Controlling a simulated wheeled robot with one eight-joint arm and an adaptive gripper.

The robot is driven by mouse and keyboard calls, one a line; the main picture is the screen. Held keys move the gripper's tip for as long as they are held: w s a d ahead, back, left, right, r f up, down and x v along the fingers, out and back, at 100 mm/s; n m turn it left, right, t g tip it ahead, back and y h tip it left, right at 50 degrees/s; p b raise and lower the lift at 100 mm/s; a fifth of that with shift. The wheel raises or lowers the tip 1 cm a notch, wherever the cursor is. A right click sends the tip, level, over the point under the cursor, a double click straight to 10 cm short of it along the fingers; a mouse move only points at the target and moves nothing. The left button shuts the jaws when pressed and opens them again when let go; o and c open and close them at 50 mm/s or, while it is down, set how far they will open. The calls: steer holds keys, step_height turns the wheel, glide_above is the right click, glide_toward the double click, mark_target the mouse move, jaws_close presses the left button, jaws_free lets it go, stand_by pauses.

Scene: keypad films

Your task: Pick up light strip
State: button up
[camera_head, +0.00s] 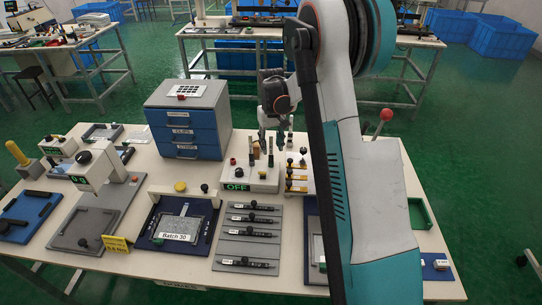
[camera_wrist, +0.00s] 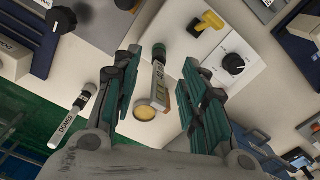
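In the wrist view my gripper (camera_wrist: 165,62) is open, with its two dark green fingers apart. Between them shows a slim light-coloured tool (camera_wrist: 156,86) with a dark green cap at its far end and a round yellow disc at its near end. Its label is too small to read, so I cannot tell whether it is the light strip. A second slim tool marked DOME (camera_wrist: 72,120) lies outside the left finger. In the head view my gripper (camera_head: 272,128) hangs over small upright tools by the white control box (camera_head: 262,181), partly hidden by my arm.
The control box's black knob (camera_wrist: 232,64) and a yellow handle (camera_wrist: 208,22) are close to the right finger. A blue drawer cabinet (camera_head: 190,120) stands left of my gripper. The Batch 30 tray (camera_head: 178,222) and a grey rack (camera_head: 247,235) lie in front.

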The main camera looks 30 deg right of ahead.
mark_target(271, 155)
steer(key=shift+w+f+b, duration=0.15)
steer(key=shift+f+b, duration=0.3)
steer(key=shift+f, duration=0.9)
steer(key=shift+w+f+b, duration=0.15)
steer(key=shift+f+b, duration=0.25)
steer(key=shift+f, duration=0.95)
steer(key=shift+c, duration=0.5)
steer(key=c, duration=0.8)
